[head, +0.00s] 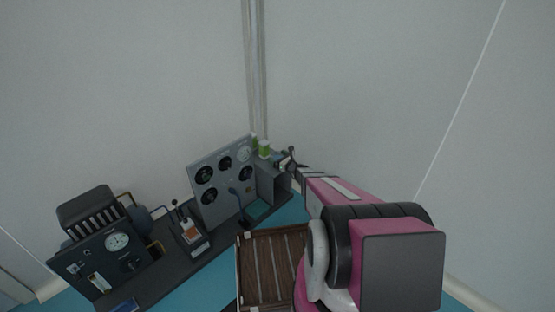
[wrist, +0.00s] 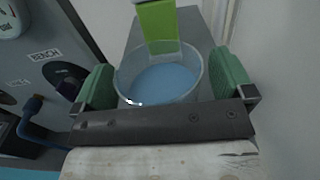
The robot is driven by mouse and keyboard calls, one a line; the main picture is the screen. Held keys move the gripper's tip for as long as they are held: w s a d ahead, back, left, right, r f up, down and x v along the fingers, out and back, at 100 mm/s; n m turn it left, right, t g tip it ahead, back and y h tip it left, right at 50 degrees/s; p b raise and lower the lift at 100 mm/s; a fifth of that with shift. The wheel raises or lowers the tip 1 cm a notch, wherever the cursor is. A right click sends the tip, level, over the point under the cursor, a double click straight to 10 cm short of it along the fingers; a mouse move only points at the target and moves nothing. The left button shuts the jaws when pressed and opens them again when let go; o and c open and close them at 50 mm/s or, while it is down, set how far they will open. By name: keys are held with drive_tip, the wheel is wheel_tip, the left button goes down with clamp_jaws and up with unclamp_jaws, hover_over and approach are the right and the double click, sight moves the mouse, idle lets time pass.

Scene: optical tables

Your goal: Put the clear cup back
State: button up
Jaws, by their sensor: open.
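The clear cup (wrist: 160,98) stands upright between the fingers of my gripper (wrist: 168,84) in the wrist view. Its wide round rim faces the camera, and a flat pale blue area shows inside it. The green-padded fingers are open, one on each side of the cup; I cannot tell whether either one touches it. In the head view my gripper (head: 289,161) is small and far off, at the right end of the grey bench unit. The cup cannot be made out there.
A green block (wrist: 158,24) stands just behind the cup on a grey shelf. A grey panel with black dials (head: 222,181) rises to the left. A brown slatted tray (head: 272,264) lies in front. The wall corner is close behind.

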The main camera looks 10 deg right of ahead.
drive_tip(key=v, duration=1.2)
drive_tip(key=s+a+r+n+g, duration=1.15)
drive_tip(key=s+n, duration=0.25)
drive_tip(key=n, duration=0.3)
drive_tip(key=s+d+r+n+g+h, duration=0.3)
drive_tip(key=s+d+r+n+h, duration=0.1)
drive_tip(key=s+r+n+h, duration=0.6)
drive_tip(key=s+n, duration=0.1)
drive_tip(key=s, duration=0.2)
drive_tip(key=shift+s+d+n+h, duration=0.2)
drive_tip(key=shift+s+n+h, duration=0.1)
drive_tip(key=shift+n, duration=0.1)
